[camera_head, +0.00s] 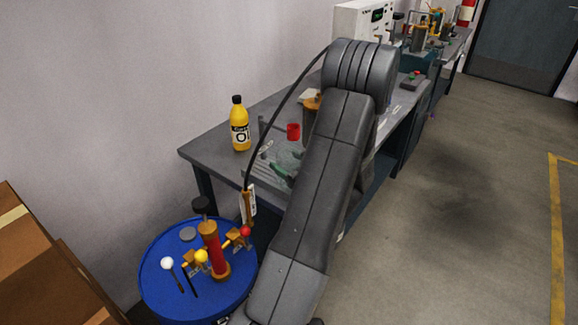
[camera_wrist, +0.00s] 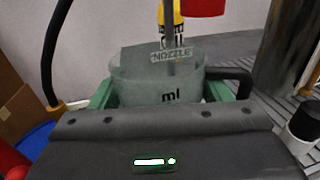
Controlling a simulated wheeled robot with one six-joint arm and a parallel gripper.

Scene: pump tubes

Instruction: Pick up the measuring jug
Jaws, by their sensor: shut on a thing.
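The measuring jug (camera_wrist: 150,92) is a clear, greyish vessel with "ml" on its front and a dark handle at its right in the wrist view. In the head view the jug (camera_head: 290,153) shows faintly over the grey bench, partly hidden by my arm. My gripper (camera_wrist: 162,95) has green fingers, one on each side of the jug, and is shut on it. The jug looks upright. Its base is hidden behind the gripper body, so I cannot tell whether it touches the bench.
A yellow bottle (camera_head: 240,133) with a black cap and a red object (camera_head: 293,131) stand near the jug on the bench (camera_head: 215,152). A blue round table (camera_head: 155,270) with a red and brass pump part (camera_head: 215,252) is at front left. Floor at right is clear.

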